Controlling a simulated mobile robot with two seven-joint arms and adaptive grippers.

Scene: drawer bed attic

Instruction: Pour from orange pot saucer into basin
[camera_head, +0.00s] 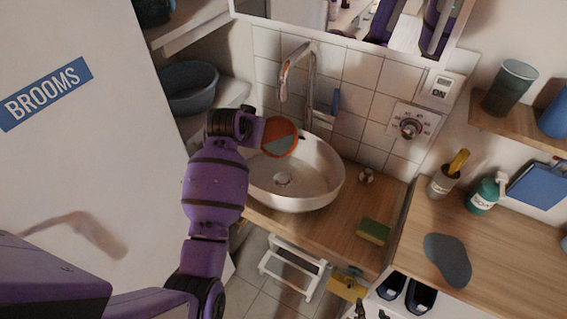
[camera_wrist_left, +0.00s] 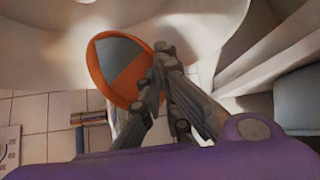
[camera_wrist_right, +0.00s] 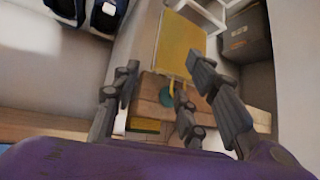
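The orange saucer (camera_head: 280,136) is above the back left part of the white basin (camera_head: 324,183), steeply tilted. Its face shows an orange area and a grey-teal area; I cannot tell whether the grey is liquid or shading. My left gripper (camera_head: 258,131) is shut on the saucer's rim. The left wrist view shows the saucer (camera_wrist_left: 118,66) with the fingers (camera_wrist_left: 156,85) at its edge. My right gripper (camera_wrist_right: 163,68) is open and empty in the right wrist view. Only its dark tips (camera_head: 372,312) show at the bottom of the head view.
A chrome faucet (camera_head: 310,75) stands behind the basin. A green-yellow sponge (camera_head: 373,231) lies on the wooden counter (camera_head: 325,230). A white stool (camera_head: 293,268) is below. A cup with brushes (camera_head: 444,181) and a green bottle (camera_head: 484,193) stand at right. A grey tub (camera_head: 190,88) is at left.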

